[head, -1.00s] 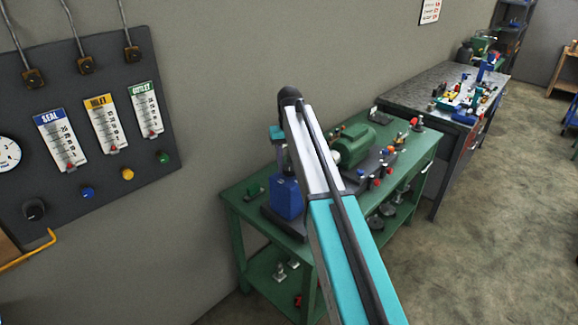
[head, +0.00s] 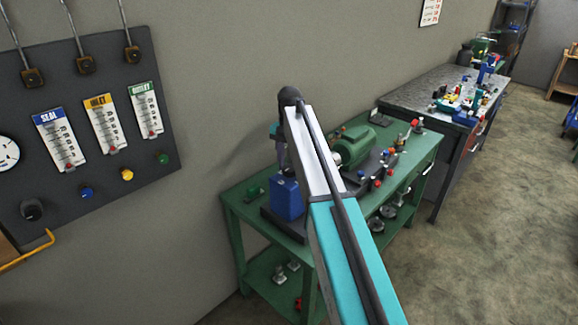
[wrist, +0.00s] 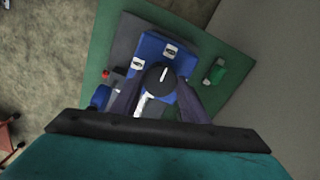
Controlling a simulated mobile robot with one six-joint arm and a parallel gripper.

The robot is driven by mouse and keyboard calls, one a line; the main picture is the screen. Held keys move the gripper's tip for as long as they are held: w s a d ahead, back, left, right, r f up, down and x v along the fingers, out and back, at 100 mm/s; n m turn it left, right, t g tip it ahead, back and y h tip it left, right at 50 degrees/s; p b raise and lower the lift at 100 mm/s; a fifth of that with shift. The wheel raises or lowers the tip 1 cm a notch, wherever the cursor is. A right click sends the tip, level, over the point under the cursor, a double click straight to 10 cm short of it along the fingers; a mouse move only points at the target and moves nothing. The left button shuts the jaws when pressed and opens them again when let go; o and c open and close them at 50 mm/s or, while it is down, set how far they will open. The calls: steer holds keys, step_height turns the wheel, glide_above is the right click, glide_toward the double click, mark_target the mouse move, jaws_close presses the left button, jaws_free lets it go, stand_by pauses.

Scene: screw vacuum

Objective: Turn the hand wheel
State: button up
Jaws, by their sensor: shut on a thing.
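In the wrist view a round black hand wheel (wrist: 160,76) with a white mark sits over a blue housing (wrist: 152,47). The two dark fingers of my gripper (wrist: 160,98) lie on either side of the wheel and are shut on it. The white mark points roughly away from my wrist. In the head view the blue housing (head: 287,198) stands at the left end of the green bench. My gripper is mostly hidden there behind my arm, and the wheel cannot be made out.
The green bench (head: 243,197) also carries a green motor (head: 353,143) and several coloured knobs. A gauge panel (head: 130,85) hangs on the wall at left. A second workbench (head: 413,91) stands farther back. The floor at right is open.

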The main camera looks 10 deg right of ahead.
mark_target(289, 168)
stand_by(0.4)
steer(key=o, duration=1.1)
step_height(289, 168, up, 14)
steer(key=p, duration=0.7)
steer(key=shift+f, duration=0.1)
